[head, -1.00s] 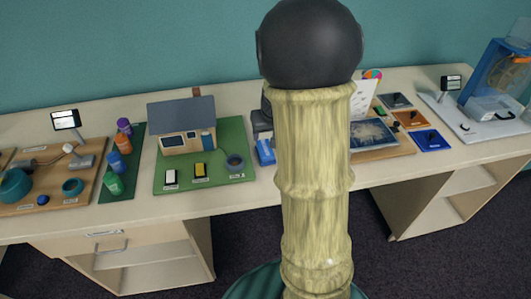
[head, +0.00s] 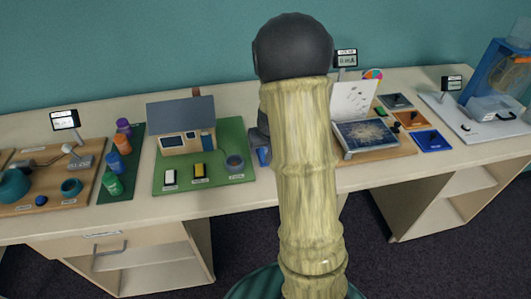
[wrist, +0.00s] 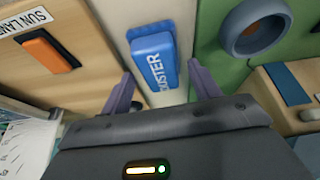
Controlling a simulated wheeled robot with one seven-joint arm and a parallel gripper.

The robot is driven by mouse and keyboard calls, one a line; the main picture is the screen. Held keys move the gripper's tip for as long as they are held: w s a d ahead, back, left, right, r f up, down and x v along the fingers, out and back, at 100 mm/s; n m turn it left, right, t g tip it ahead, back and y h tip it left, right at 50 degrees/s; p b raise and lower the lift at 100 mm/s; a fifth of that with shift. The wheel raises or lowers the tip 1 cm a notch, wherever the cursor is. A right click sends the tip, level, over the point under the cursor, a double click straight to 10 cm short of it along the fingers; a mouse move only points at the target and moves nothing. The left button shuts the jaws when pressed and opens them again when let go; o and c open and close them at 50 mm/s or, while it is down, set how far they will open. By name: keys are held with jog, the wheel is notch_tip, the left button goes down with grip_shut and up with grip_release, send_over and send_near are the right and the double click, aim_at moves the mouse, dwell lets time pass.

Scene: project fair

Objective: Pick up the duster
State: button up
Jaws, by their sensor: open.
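The duster (wrist: 153,62) is a blue block with a white "DUSTER" label. In the wrist view it lies on the pale table strip between a wooden board and a green board. In the head view a small blue part of it (head: 263,156) shows just left of my arm. My gripper (wrist: 160,86) is open, with one purple finger on each side of the duster's near end in the wrist view. I cannot tell whether the fingers touch it.
A model house (head: 182,127) stands on the green board (head: 222,128) to the left. To the right is a wooden board with a tilted dark panel (head: 367,134).

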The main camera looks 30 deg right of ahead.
jog(key=shift+x, duration=1.05)
jog(key=c, duration=0.7)
